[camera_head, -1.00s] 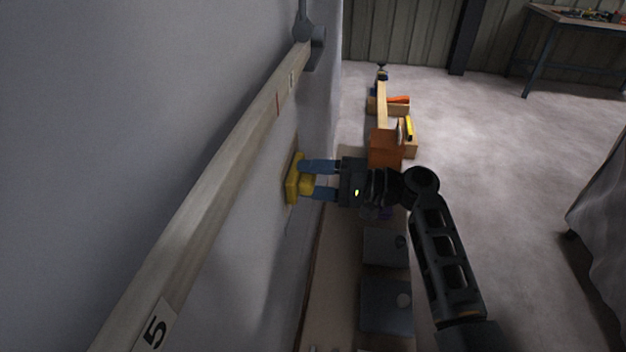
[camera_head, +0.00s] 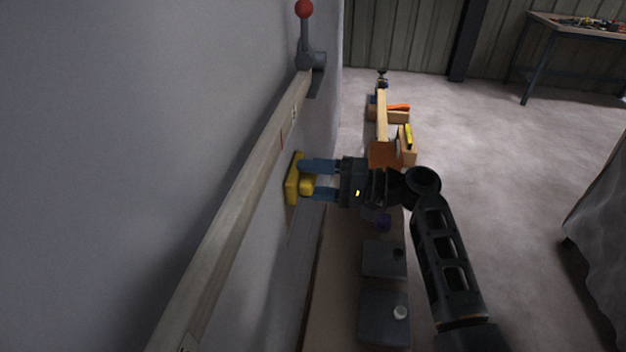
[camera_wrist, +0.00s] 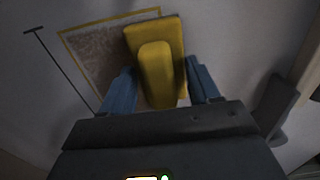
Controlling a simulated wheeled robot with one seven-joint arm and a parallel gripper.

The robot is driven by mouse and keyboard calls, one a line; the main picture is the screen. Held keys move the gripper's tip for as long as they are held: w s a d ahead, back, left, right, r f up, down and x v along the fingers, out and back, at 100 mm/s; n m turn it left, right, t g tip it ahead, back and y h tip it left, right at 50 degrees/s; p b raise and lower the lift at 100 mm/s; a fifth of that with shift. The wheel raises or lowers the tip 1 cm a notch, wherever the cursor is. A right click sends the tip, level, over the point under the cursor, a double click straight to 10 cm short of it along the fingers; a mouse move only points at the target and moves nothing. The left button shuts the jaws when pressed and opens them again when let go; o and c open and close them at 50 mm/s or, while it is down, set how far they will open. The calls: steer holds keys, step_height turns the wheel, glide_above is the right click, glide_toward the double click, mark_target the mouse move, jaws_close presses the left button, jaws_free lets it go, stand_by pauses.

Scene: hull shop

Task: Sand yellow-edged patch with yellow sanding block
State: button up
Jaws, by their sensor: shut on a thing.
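My gripper (camera_head: 318,180) is shut on the yellow sanding block (camera_head: 293,180), gripping its raised handle between two blue fingers. In the head view the block's flat base is at the grey hull wall; I cannot tell whether it touches. In the wrist view the block (camera_wrist: 170,40) covers the right part of the yellow-edged patch (camera_wrist: 95,55). The patch is a brownish, mottled area with a thin yellow border, and its left part shows. Its right side is hidden by the block and my gripper (camera_wrist: 160,90).
A wooden batten (camera_head: 240,190) runs along the hull, with a red-knobbed lever (camera_head: 304,35) at its far end. Below stands a bench with grey boxes (camera_head: 384,318) and a wooden tool carrier (camera_head: 388,115).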

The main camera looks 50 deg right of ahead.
steer(key=shift+r+p, duration=0.45)
steer(key=shift+r, duration=0.4)
steer(key=shift+s+d+f+b, duration=0.1)
steer(key=shift+f+b, duration=5.05)
steer(key=shift+f, duration=1.55)
steer(key=o, duration=0.4)
steer(key=shift+r, duration=0.1)
steer(key=c, duration=0.4)
steer(key=shift+s+d, duration=0.1)
